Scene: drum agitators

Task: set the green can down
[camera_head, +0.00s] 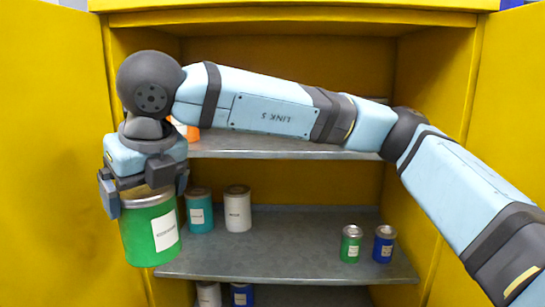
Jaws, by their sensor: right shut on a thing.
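A large green can (151,230) with a white label hangs upright, or nearly so, from my right gripper (146,194). The fingers are shut on its upper part, and the gripper hides most of its lid. The can is at the left, overlapping the left end of the middle shelf (290,248) in the picture. I cannot tell its exact distance from the shelf edge. A smaller green can (351,244) stands on that shelf at the right. My left gripper is not in view.
On the middle shelf stand a teal can (199,212), a white can (237,210) and a small blue can (384,244). The shelf is bare between the white and small green cans. My right arm crosses the upper shelf (270,147). Yellow cabinet walls flank the shelves. More cans stand below.

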